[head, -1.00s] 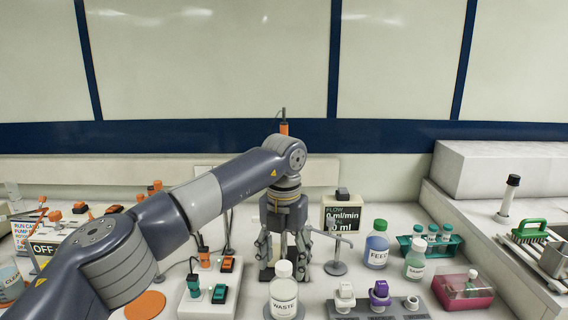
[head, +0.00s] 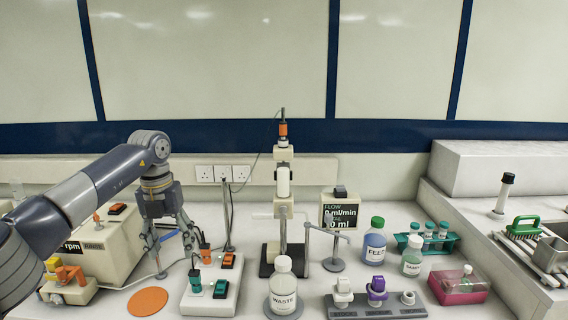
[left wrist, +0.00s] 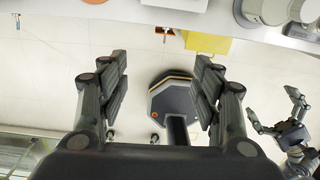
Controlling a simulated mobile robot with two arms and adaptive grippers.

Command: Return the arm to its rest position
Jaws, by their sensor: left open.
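My left arm comes in from the left in the head view. My right arm is not in the head view.
Near the left gripper are the rpm box (head: 105,245), an orange disc (head: 147,302) and a white switch block (head: 211,295). A column stand (head: 283,215), WASTE bottle (head: 284,290), FEED bottle (head: 375,245) and pink box (head: 460,291) stand farther right.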

